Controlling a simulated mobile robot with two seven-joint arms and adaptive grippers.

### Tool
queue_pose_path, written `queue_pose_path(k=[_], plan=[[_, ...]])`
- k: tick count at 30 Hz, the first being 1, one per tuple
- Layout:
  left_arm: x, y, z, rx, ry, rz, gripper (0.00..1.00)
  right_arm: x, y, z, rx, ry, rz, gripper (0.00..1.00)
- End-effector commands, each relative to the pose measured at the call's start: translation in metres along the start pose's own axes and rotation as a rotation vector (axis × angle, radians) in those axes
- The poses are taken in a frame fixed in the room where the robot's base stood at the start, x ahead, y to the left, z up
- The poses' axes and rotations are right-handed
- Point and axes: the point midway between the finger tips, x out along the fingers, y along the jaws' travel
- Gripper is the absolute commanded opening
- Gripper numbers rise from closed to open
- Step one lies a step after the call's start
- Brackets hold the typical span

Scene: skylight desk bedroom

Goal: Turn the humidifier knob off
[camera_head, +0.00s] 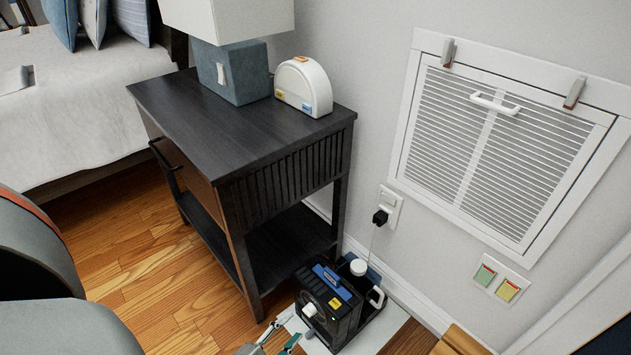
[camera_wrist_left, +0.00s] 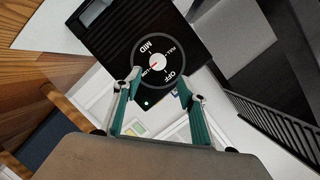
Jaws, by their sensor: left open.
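The black humidifier (camera_head: 330,312) stands on a white mat on the floor, with a white knob (camera_head: 310,309) on its front face. In the left wrist view the round dial face (camera_wrist_left: 168,47) shows OFF, MID and other labels around the knob (camera_wrist_left: 157,61). The knob has a red mark; its exact setting is hard to read. My left gripper (camera_head: 281,337) is just in front of the humidifier at the bottom of the head view. In the wrist view its fingers (camera_wrist_left: 159,86) are spread, empty, near the dial's edge. My right gripper is not in view.
A dark nightstand (camera_head: 290,142) stands behind and left of the humidifier, carrying a lamp (camera_head: 235,72) and a white rounded device (camera_head: 304,86). A cord runs to the wall outlet (camera_head: 389,208). A wall vent (camera_head: 490,140) is at right. Wood floor (camera_head: 150,280) is clear at left.

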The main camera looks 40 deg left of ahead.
Motion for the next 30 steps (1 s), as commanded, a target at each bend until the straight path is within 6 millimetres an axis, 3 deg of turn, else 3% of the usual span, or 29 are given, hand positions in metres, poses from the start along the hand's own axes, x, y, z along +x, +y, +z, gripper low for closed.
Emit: queue_pose_path(k=[5, 19, 30], plan=[[0.004, 0.006, 0.006, 0.002, -0.006, 0.008, 0.41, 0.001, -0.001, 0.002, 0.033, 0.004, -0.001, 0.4], [0.067, 0.008, 0.007, 0.002, -0.007, 0.009, 0.41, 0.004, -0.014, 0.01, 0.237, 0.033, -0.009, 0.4], [0.075, 0.005, 0.005, 0.001, -0.005, 0.006, 0.41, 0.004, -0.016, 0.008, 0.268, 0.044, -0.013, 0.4]])
